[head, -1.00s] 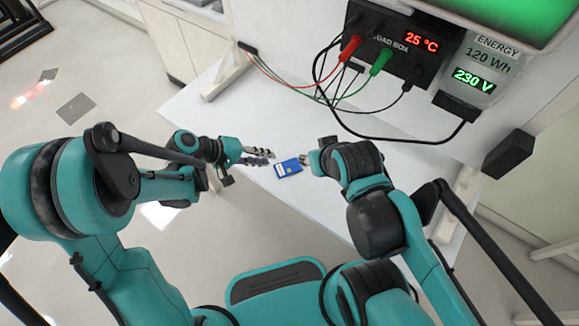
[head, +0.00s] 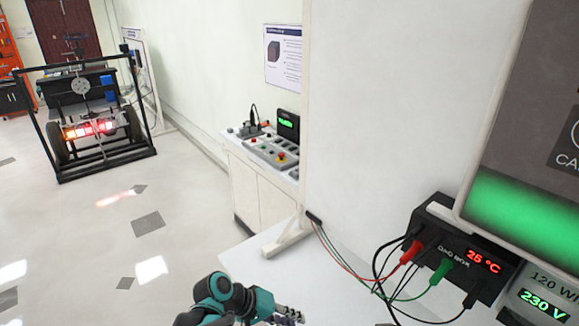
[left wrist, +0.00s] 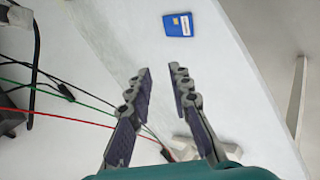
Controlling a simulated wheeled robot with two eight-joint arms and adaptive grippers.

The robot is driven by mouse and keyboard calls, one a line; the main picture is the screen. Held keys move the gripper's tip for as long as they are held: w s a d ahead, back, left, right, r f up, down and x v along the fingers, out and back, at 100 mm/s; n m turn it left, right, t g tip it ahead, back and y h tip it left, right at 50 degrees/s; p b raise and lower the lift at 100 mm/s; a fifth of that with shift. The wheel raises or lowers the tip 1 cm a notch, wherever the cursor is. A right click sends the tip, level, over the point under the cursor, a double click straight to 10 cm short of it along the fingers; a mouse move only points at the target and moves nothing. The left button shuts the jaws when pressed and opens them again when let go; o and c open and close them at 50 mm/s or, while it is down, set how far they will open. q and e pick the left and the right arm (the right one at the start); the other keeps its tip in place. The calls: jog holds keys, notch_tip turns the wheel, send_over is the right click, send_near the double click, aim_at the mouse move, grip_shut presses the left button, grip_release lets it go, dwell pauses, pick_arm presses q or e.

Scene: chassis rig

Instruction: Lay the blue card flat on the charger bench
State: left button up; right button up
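The blue card (left wrist: 178,25), with a small gold chip and white marking, shows near the top of the left wrist view. It appears to lie on the white bench top (left wrist: 115,35), near its right edge, though contact is hard to judge. My left gripper (left wrist: 160,72) has its two fingers apart with nothing between them, and the card is beyond the fingertips. In the head view my left gripper (head: 288,312) is at the bottom edge, over the front of the white bench top (head: 335,265). The card and my right gripper are outside the head view.
A black DAQ box (head: 455,250) with red, green and black cables (head: 385,285) stands at the right of the bench. A control desk (head: 268,150) with buttons is beyond the bench. A framed rig (head: 90,125) stands at the far left, with open floor before it.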

pick_arm(q)
jog(key=s+a+r+t+y, duration=0.2)
jog(key=s+a+r+y, duration=0.2)
jog(key=a, duration=0.5)
jog(key=s+a+r+m+t+y, duration=0.1)
jog(key=s+a+r+t+y, duration=0.2)
jog(key=s+a, duration=0.3)
jog(key=a+y, duration=0.1)
jog(key=a, duration=0.3)
jog(key=shift+r+y, duration=0.3)
jog(key=shift+r, duration=0.1)
jog(key=shift+w+a, duration=0.1)
